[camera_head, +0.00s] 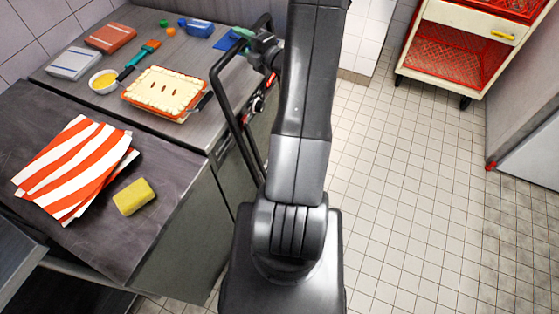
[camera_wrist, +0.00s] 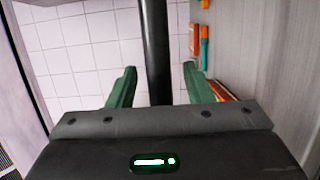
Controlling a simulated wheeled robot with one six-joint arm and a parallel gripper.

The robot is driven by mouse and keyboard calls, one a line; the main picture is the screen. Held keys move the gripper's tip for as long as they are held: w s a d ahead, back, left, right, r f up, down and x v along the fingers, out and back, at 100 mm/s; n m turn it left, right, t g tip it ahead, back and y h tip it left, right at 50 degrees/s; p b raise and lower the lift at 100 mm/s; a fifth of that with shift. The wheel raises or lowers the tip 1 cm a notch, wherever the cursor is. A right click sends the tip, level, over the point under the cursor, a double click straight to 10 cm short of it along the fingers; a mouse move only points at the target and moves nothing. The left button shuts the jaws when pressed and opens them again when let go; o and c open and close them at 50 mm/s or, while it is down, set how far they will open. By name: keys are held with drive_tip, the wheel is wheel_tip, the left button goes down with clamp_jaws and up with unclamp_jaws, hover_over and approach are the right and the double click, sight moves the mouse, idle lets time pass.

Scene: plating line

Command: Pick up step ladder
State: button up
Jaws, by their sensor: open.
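A black tubular frame, which looks like the top rail of the step ladder (camera_head: 221,88), stands upright against the front edge of the counter in the head view. Its lower part is partly hidden behind the counter corner and my arm. My gripper (camera_head: 246,38) is at the upper part of this frame, with its green fingers open. In the wrist view, the black bar of the step ladder (camera_wrist: 154,45) runs between the two green fingers of my gripper (camera_wrist: 160,86), with a gap on each side. I cannot tell whether the bar touches the palm.
The steel counter (camera_head: 60,92) holds a tart (camera_head: 163,92), a bowl (camera_head: 103,81), a brush (camera_head: 143,53) and boxes. A striped cloth (camera_head: 75,165) and yellow sponge (camera_head: 134,196) lie nearer. A red-and-cream cart (camera_head: 455,62) stands at the upper right. The tiled floor (camera_head: 400,190) is clear.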

clamp_jaws()
drive_tip(key=shift+w+r, duration=0.1)
drive_tip(key=shift+r, duration=0.05)
